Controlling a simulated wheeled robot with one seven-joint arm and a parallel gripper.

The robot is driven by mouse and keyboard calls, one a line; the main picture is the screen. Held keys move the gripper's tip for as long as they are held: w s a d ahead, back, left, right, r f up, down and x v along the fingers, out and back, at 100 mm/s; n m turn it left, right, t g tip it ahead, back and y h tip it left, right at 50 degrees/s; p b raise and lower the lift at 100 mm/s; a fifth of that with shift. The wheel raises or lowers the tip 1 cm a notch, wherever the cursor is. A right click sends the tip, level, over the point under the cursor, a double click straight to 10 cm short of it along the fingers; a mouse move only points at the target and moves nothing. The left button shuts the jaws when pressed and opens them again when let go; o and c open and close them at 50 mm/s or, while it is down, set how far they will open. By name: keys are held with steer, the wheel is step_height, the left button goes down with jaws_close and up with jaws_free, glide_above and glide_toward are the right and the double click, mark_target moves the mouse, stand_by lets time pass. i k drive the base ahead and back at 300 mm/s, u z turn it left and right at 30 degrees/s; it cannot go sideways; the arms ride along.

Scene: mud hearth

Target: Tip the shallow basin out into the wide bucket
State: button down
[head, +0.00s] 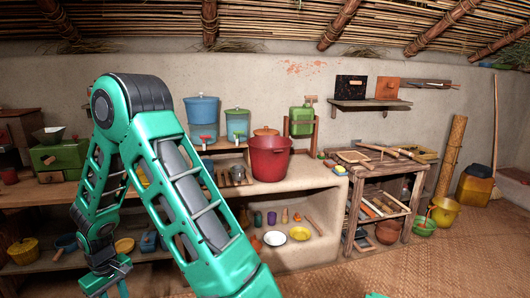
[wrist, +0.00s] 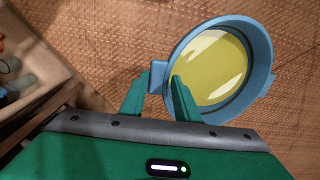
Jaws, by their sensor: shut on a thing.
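In the wrist view a round blue basin (wrist: 267,55) holds a flat yellow content with bright glints. My gripper (wrist: 159,82) is shut on the small blue tab at the basin's left side. The basin is over the woven floor and looks about level. In the head view my gripper (head: 106,280) is at the bottom left, and the basin does not show there. I cannot tell which bucket is the wide one: a red bucket (head: 270,160) stands on the hearth ledge, and a yellow bucket (head: 443,214) and a green bucket (head: 423,228) stand on the floor at right.
A wooden shelf rack (head: 385,200) with tools stands right of the hearth. A counter with bowls and pots runs along the left. Blue water containers (head: 202,120) stand behind the arm. The woven floor (head: 400,268) at the front right is clear.

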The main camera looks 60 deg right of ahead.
mark_target(269, 155)
steer(key=z, duration=2.1)
steer(key=i, duration=1)
